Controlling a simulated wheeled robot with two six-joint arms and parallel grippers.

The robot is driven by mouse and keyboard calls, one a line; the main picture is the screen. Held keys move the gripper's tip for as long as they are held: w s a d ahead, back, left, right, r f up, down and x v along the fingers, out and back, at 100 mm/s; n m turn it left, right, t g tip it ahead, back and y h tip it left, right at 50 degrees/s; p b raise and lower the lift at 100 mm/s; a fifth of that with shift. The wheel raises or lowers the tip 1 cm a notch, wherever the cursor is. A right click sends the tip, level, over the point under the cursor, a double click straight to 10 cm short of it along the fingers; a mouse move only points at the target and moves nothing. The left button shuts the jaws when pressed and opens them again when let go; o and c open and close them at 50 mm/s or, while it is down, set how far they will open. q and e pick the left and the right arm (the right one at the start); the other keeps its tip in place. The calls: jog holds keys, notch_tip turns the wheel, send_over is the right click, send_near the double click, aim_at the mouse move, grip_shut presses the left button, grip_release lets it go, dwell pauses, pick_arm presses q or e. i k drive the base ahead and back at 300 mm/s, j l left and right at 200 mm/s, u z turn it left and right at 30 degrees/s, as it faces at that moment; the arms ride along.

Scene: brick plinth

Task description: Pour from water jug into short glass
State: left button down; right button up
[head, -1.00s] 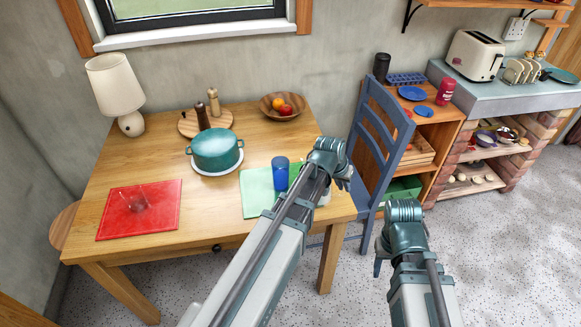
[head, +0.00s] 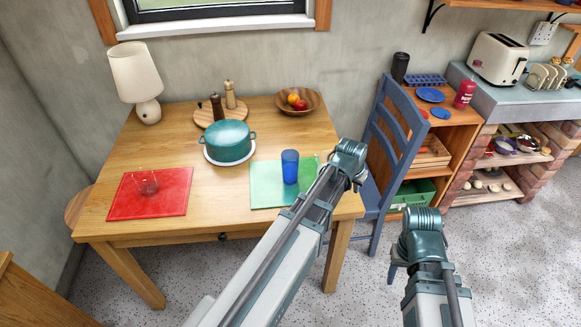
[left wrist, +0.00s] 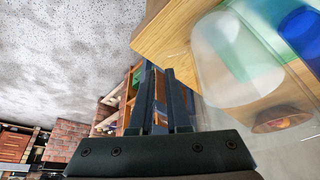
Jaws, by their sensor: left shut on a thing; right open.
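The short glass (head: 148,187) is clear and stands on the red mat at the table's left. My left gripper (head: 357,184) is over the table's right end, its fingers mostly hidden by my wrist. In the left wrist view its fingers (left wrist: 162,100) are shut, and the clear water jug (left wrist: 225,60) is close beside them. The jug's handle and the exact grip are unclear, and my arm hides the jug in the head view. My right gripper (head: 393,268) is low over the floor, right of the table, empty and largely hidden behind its wrist.
A blue tumbler (head: 290,167) stands on the green mat (head: 262,185), left of my left gripper. A teal pot (head: 228,141) stands mid-table, with a fruit bowl (head: 298,101) behind. A blue chair (head: 386,150) stands at the right. Bare wood lies between the mats.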

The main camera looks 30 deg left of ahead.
aim_at(144, 178)
jog(key=k, duration=0.5)
jog(key=u, duration=1.85)
jog(key=i+l+u, duration=0.15)
jog(key=l+u, duration=0.2)
jog(key=i+l, duration=0.1)
jog(key=l, duration=0.2)
jog(key=i+l+z, duration=0.15)
jog(key=z, duration=0.35)
jog(key=i+l+z, duration=0.1)
jog(key=z, duration=0.35)
jog(key=i+j, duration=0.05)
jog(key=i, duration=0.05)
